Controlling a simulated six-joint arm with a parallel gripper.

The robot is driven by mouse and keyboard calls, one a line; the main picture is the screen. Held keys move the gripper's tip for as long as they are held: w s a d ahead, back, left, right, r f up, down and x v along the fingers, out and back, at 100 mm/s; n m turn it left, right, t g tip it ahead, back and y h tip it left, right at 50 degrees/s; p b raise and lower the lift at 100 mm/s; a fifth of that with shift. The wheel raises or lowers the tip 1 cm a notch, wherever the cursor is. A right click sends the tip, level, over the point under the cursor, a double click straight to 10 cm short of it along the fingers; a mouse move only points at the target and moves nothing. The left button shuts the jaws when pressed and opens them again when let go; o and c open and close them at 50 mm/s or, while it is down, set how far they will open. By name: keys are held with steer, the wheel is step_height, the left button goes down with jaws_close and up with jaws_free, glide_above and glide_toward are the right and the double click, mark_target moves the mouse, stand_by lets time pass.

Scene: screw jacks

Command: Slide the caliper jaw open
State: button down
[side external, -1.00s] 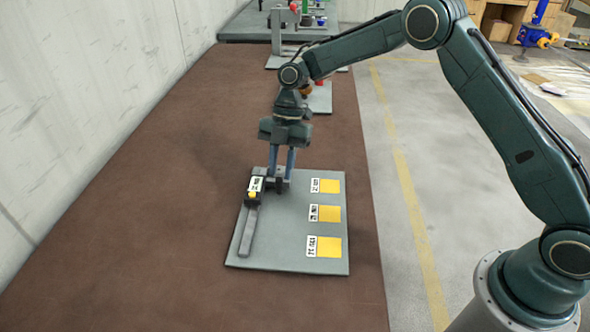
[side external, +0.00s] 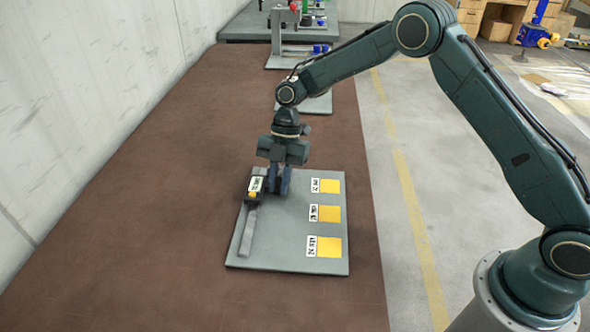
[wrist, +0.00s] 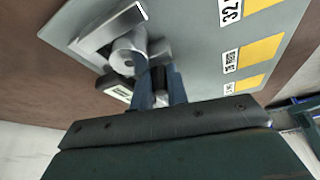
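The caliper lies along the left side of a grey board (side external: 290,255). Its long grey beam (side external: 248,232) runs toward the front, and the dark slider (side external: 255,188) with a small pale display sits at the beam's far end. A small yellow mark shows on the slider. My gripper (side external: 278,190) points down just right of the slider, low over the board. In the wrist view its two fingers (wrist: 160,92) stand apart on either side of a small dark piece beside the display. Whether they press on it cannot be told. The beam (wrist: 108,28) and a round silver part (wrist: 128,55) also show there.
Three yellow squares (side external: 329,214) with printed white labels line the board's right side. A pale wall stands at the left. Brown mat (side external: 150,250) surrounds the board. Other fixtures (side external: 300,50) stand far behind; the board's middle is clear.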

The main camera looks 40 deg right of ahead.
steer(key=shift+s+a, duration=0.85)
steer(key=c, duration=1.6)
jaws_free()
steer(key=shift+c, duration=0.2)
steer(key=shift+r, duration=0.1)
steer(key=v, duration=1.3)
steer(key=shift+d+r, duration=0.2)
steer(key=shift+r, duration=0.05)
